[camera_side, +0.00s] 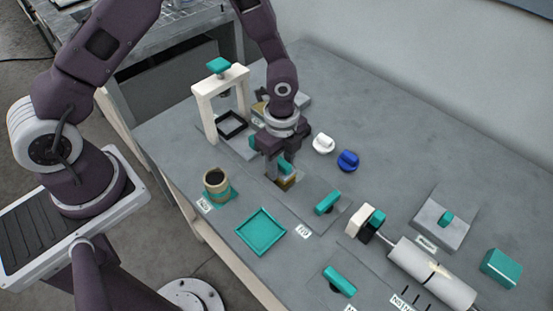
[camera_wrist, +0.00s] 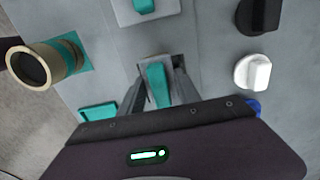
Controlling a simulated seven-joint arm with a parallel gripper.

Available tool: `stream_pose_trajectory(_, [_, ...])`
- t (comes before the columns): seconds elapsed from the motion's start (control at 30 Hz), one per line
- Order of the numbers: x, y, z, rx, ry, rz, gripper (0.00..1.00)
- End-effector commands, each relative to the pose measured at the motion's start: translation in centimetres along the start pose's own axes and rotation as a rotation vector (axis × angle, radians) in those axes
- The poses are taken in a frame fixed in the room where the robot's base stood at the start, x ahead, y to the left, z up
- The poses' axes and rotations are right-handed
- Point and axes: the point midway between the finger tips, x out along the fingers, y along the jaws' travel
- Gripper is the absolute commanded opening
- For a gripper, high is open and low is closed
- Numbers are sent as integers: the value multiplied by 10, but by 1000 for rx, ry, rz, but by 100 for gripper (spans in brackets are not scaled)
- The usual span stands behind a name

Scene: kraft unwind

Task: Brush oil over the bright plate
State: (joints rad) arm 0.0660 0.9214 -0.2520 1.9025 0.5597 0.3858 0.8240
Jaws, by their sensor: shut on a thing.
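My gripper (camera_side: 276,168) points down over the table and is shut on a teal-handled brush (camera_side: 285,167), whose tan lower end shows just below the fingers. In the wrist view the teal handle (camera_wrist: 156,86) stands between the two fingers, over a pale grey patch. The fingers and brush hide most of what is under them, so I cannot tell whether the brush touches a surface. A tan cup (camera_side: 216,183) with dark contents stands on a teal square, left of my gripper; it also shows in the wrist view (camera_wrist: 42,64). I cannot tell which plate is the bright one.
A white frame (camera_side: 205,110) with a teal top stands behind left. A white knob (camera_side: 323,143) and a blue knob (camera_side: 347,160) sit to the right. A teal tray (camera_side: 260,232) lies in front. Teal-handled pieces, a pale roller (camera_side: 430,275) and a teal block (camera_side: 501,268) lie further right.

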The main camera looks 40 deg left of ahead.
Motion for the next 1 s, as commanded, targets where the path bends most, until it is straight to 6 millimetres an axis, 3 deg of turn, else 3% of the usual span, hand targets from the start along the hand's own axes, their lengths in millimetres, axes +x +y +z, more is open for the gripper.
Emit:
stream_pose_trajectory(0.7, [3,0,-48,2,1,0,7])
stream_pose_trajectory(1.0, [1,0,-47,-1,1,1,7])
